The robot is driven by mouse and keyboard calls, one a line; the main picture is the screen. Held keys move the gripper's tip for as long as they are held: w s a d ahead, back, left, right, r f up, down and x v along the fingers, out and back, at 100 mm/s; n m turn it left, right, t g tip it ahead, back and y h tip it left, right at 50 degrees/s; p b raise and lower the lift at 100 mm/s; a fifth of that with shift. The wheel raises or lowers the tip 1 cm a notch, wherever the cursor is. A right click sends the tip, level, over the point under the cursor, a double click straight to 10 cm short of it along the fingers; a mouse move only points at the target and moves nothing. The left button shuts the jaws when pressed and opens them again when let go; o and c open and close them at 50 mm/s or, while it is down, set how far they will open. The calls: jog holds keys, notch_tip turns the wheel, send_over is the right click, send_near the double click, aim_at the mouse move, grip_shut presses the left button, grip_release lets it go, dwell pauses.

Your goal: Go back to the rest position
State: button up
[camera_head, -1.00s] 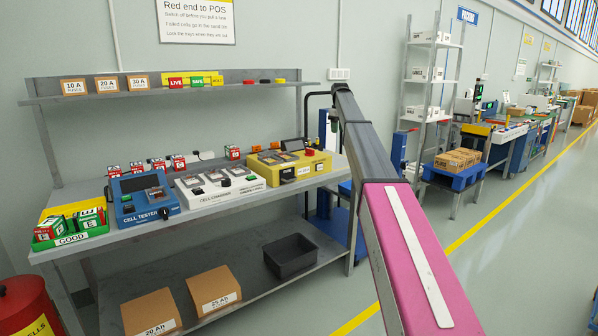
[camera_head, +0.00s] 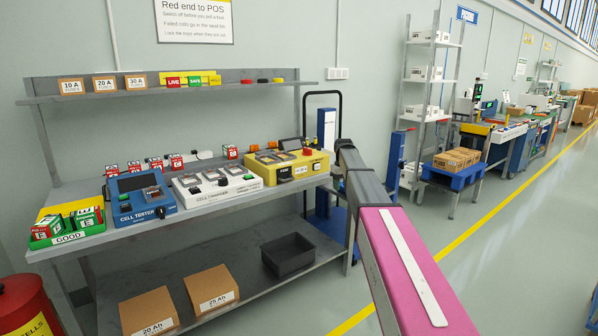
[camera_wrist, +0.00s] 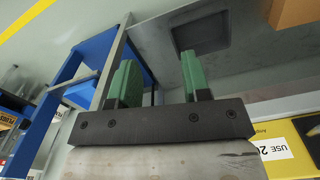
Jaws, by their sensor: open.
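My gripper (camera_wrist: 157,78) shows in the wrist view with its two green fingers apart and nothing between them. In the head view my grey and pink arm reaches out to the right of the workbench, and my gripper is hidden from that camera. The grey workbench (camera_head: 190,213) stands at the left. On it are the green GOOD tray (camera_head: 68,237), the blue cell tester (camera_head: 140,199), the white cell charger (camera_head: 215,186) and a yellow device (camera_head: 290,165).
A black bin (camera_head: 289,256) and two cardboard boxes (camera_head: 150,310) are on the lower shelf. A red drum (camera_head: 25,306) stands at the front left. A blue stand (camera_head: 326,160) is behind my arm.

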jog(key=s+f+m, duration=0.1)
jog(key=s+f, duration=0.6)
jog(key=s, duration=0.6)
jog(key=s+f+m, duration=0.2)
jog(key=s+f, duration=0.6)
jog(key=s, duration=0.6)
jog(key=s+f+m, duration=0.2)
jog(key=s+f, duration=0.6)
jog(key=s, duration=0.6)
jog(key=shift+s, duration=0.2)
